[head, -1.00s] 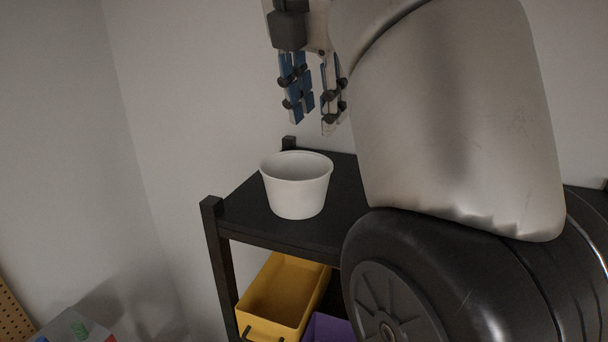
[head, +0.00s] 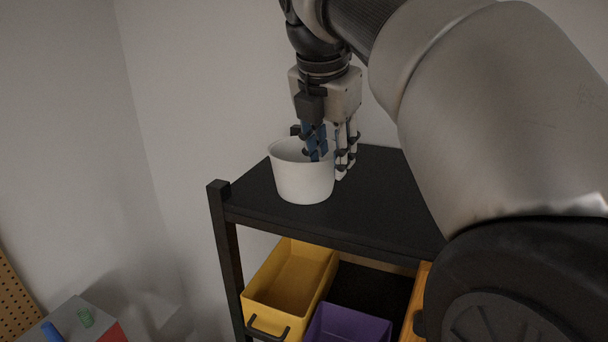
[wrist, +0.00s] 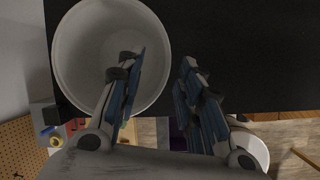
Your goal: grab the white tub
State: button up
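The white tub (head: 303,184) stands upright and open-topped on the black top shelf of a rack. In the wrist view, the tub (wrist: 75,45) is at the upper left and looks empty. My gripper (head: 331,160) points down at the tub's right side, its fingers apart. One finger is over or inside the tub's opening and the other is outside its right wall. In the wrist view, my gripper (wrist: 163,65) is open with the tub's right rim between its fingers. I cannot tell whether either finger touches the wall.
The black shelf top (head: 385,205) is bare right of the tub. Below it are a yellow bin (head: 262,306) and a purple bin (head: 350,325). A wall is close behind. A grey surface (head: 75,312) with small coloured items is at the lower left.

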aim_at(330, 174)
jog(key=x, duration=0.4)
jog(key=shift+s+a, duration=0.1)
jog(key=shift+a, duration=0.05)
jog(key=shift+s+r, duration=0.1)
jog(key=shift+c, duration=0.6)
grip_shut()
